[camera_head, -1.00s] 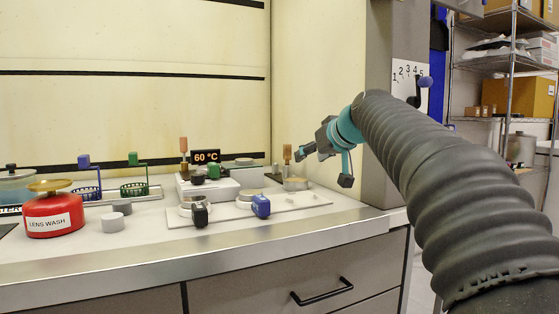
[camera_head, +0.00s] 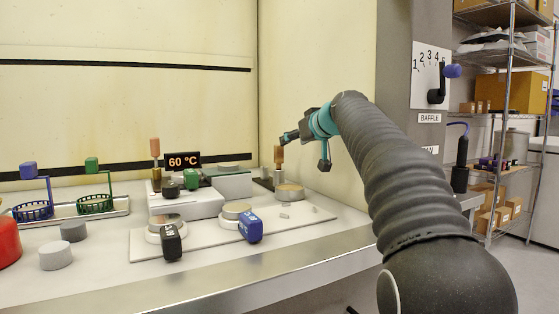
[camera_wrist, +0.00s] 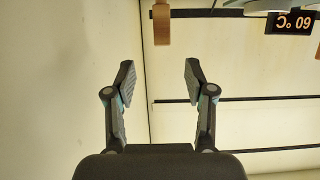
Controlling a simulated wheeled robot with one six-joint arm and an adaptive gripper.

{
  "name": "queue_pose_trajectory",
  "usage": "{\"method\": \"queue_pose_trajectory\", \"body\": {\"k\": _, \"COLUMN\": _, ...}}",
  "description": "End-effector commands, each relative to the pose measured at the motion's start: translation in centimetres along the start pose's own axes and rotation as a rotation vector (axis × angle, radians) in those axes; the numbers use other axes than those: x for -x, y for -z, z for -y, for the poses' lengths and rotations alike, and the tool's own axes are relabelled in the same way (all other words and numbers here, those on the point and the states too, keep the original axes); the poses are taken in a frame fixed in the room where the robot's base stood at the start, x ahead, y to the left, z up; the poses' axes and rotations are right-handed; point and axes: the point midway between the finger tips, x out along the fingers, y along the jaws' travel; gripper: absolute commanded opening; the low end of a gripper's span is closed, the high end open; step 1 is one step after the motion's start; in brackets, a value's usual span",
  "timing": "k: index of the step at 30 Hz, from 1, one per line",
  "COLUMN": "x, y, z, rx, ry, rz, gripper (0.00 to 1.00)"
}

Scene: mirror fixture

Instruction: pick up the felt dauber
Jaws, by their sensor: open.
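A tan-handled upright tool, which looks like the felt dauber (camera_head: 279,155), stands at the back right of the bench on a dark base. A similar tan-topped tool (camera_head: 155,147) with a brass-coloured lower part stands further left, so I cannot be sure which is the dauber. My gripper (camera_head: 303,153) is open and empty, just right of the right-hand tool. In the wrist view, the tan handle (camera_wrist: 161,22) lies beyond the gap between my open fingertips (camera_wrist: 159,75), apart from both. Its lower part is out of that view.
A 60 °C display (camera_head: 184,162) stands behind a white unit (camera_head: 185,205). A white plate (camera_head: 300,218) carries round pads, a black piece (camera_head: 172,241) and a blue piece (camera_head: 250,226). Blue and green baskets (camera_head: 95,203) stand left. The side wall (camera_head: 330,60) is close right.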

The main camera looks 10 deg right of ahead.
Motion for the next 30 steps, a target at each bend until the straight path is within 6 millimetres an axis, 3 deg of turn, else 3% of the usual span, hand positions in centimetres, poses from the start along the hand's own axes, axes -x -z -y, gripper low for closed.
{"method": "queue_pose_trajectory", "body": {"k": 6, "x": -3.8, "y": 0.1, "z": 0.6, "rx": 0.001, "ry": 0.008, "rz": 0.001, "gripper": 0.54}}
{"method": "queue_pose_trajectory", "body": {"k": 14, "x": -5.4, "y": -0.1, "z": 0.3, "rx": 0.0, "ry": 0.005, "rz": 0.001, "gripper": 0.54}}
{"method": "queue_pose_trajectory", "body": {"k": 24, "x": -9.5, "y": -0.6, "z": -0.1, "rx": 0.0, "ry": 0.003, "rz": 0.0, "gripper": 0.54}}
{"method": "queue_pose_trajectory", "body": {"k": 30, "x": -10.1, "y": -0.7, "z": -0.1, "rx": 0.0, "ry": 0.002, "rz": 0.0, "gripper": 0.54}}
